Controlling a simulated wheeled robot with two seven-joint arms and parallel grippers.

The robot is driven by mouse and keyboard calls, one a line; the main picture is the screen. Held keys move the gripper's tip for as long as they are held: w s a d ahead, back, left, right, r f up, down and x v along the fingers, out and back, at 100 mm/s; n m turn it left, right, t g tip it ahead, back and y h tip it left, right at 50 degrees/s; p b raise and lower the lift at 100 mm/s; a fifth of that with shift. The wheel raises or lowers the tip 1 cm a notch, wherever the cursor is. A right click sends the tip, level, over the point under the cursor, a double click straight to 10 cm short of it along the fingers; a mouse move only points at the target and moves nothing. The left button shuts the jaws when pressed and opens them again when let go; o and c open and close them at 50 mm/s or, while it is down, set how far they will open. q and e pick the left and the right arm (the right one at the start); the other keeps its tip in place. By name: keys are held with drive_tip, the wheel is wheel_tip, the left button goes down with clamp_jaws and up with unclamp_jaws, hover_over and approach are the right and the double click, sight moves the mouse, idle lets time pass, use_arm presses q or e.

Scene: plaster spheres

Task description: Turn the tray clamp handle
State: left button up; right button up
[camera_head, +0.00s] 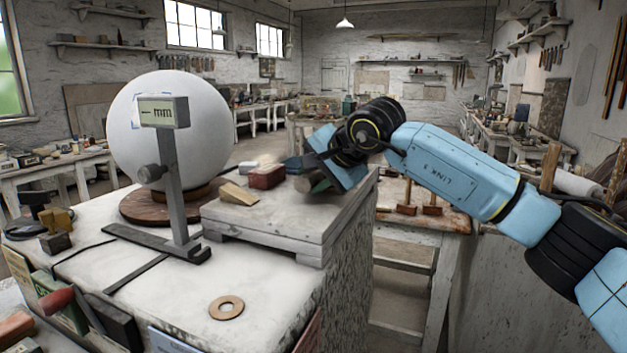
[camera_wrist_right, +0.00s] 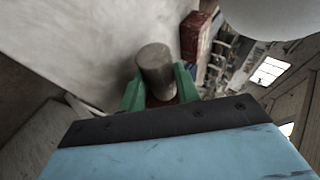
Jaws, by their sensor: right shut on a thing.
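The pale wooden tray (camera_head: 270,217) stands raised on the plaster-covered bench. My right gripper (camera_head: 312,178) reaches in from the right, low over the tray's back right part. In the right wrist view, its green fingers (camera_wrist_right: 160,88) are shut on a stubby grey cylinder (camera_wrist_right: 154,62), which I take to be the clamp handle. In the head view the gripper body largely hides that cylinder, and no other clamp part shows clearly. My left gripper is not in view.
A red block (camera_head: 267,176) and a wooden wedge (camera_head: 239,192) lie on the tray. A large white sphere (camera_head: 205,110) sits on a round base behind a grey height gauge (camera_head: 178,190). A flat ring (camera_head: 227,307) lies on the clear front bench.

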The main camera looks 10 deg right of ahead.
drive_tip(key=o, duration=1)
drive_tip(key=shift+c, duration=0.2)
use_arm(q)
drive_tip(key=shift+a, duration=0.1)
use_arm(e)
drive_tip(key=shift+s+d+r, duration=0.1)
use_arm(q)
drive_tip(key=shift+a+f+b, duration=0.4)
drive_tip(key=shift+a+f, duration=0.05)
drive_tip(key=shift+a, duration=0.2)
use_arm(e)
drive_tip(key=v, duration=1.3)
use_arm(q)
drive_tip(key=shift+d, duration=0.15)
